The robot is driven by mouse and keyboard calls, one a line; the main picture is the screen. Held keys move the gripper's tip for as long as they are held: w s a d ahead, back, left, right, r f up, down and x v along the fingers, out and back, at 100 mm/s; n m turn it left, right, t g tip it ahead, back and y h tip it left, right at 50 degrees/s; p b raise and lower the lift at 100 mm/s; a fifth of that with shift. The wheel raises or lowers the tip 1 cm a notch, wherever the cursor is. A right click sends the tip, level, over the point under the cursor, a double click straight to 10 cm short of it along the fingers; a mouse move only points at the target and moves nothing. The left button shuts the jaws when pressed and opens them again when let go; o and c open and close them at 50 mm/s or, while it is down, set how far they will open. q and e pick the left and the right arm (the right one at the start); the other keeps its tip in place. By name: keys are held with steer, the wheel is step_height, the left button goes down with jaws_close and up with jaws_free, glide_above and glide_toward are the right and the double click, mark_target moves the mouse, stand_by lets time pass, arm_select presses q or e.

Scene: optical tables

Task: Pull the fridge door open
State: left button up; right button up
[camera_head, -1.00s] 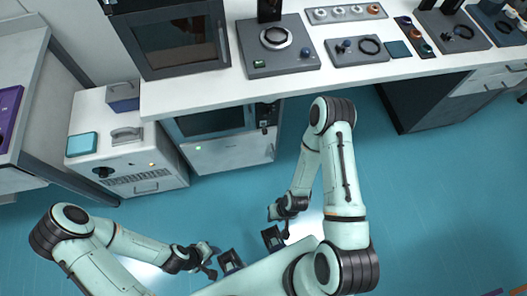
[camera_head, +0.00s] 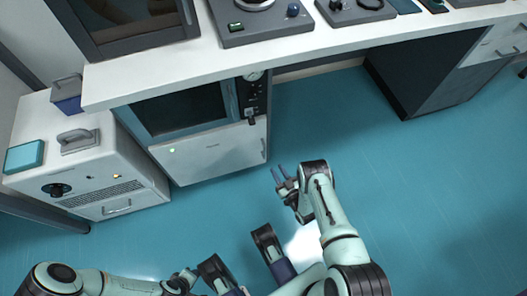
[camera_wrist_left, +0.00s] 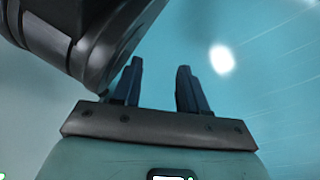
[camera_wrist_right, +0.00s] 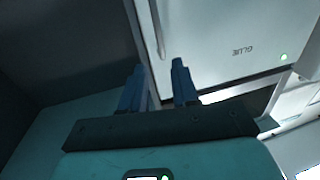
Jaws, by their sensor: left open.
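The fridge is a low white unit under the counter. Its closed white door (camera_head: 215,152) has a green light at the upper left and a slim upright handle (camera_head: 264,150) at the right edge. My right gripper (camera_head: 278,174) is open and empty, a little below and right of the handle. In the right wrist view, the door (camera_wrist_right: 225,40) shows upside-down lettering, and the handle (camera_wrist_right: 157,30) lies beyond the gap between the open fingers (camera_wrist_right: 157,85), apart from them. My left gripper is open and empty over the floor in its wrist view (camera_wrist_left: 160,85), low and partly hidden in the head view.
A glass-fronted oven-like unit (camera_head: 180,110) with a gauge panel sits above the fridge door under the white counter (camera_head: 300,52). A white cabinet (camera_head: 110,165) stands left. Blue floor (camera_head: 400,190) is free in front and to the right.

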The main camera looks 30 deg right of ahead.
steer(key=b, duration=0.4)
glide_above(264, 158)
steer(key=shift+w+d, duration=0.2)
steer(key=shift+d, duration=0.05)
arm_select(q)
steer(key=s+a+f+g, duration=0.1)
steer(key=s+f, duration=0.3)
steer(key=s, duration=0.4)
steer(key=shift+f+n+g, duration=0.3)
steer(key=shift+f+g, duration=0.1)
steer(key=shift+g, duration=0.5)
arm_select(e)
jaws_close()
